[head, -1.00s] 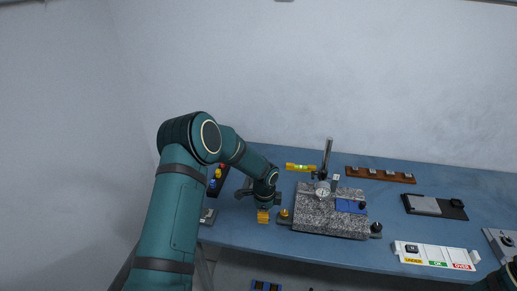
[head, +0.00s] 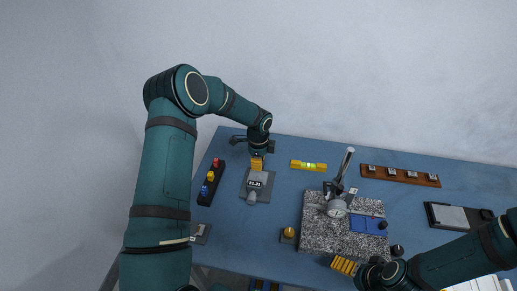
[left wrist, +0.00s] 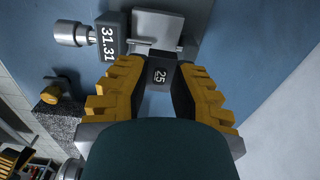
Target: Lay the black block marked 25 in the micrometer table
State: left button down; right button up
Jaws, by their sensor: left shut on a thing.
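The micrometer table (head: 258,196) is a grey device on the left part of the bench, with a display. In the left wrist view its pale plate (left wrist: 170,24) is at the top, beside the display reading 31.31 (left wrist: 109,33). My left gripper (head: 257,163) is at the far end of this device. It is shut on the black block marked 25 (left wrist: 158,76), held between the dark fingertips at the plate's edge. I cannot tell whether the block touches the plate. My right gripper (head: 345,265) is at the front of the granite plate; its opening is unclear.
A granite plate (head: 315,232) with a gauge stand (head: 345,165) and blue blocks (head: 368,224) is to the right. A yellow level (head: 308,165) lies behind. A dark rack with coloured knobs (head: 211,181) is left of the micrometer. A brown rack (head: 400,175) is at back right.

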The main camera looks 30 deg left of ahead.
pick_arm(q)
jog(key=shift+w+a, duration=0.15)
jog(key=shift+w, duration=0.25)
pick_arm(e)
jog(key=shift+w+a, duration=0.15)
jog(key=shift+w, duration=0.15)
pick_arm(q)
jog(key=shift+s+r, duration=0.1)
jog(key=shift+s, duration=0.1)
pick_arm(e)
jog(key=shift+s, duration=0.15)
jog(key=shift+f, duration=0.1)
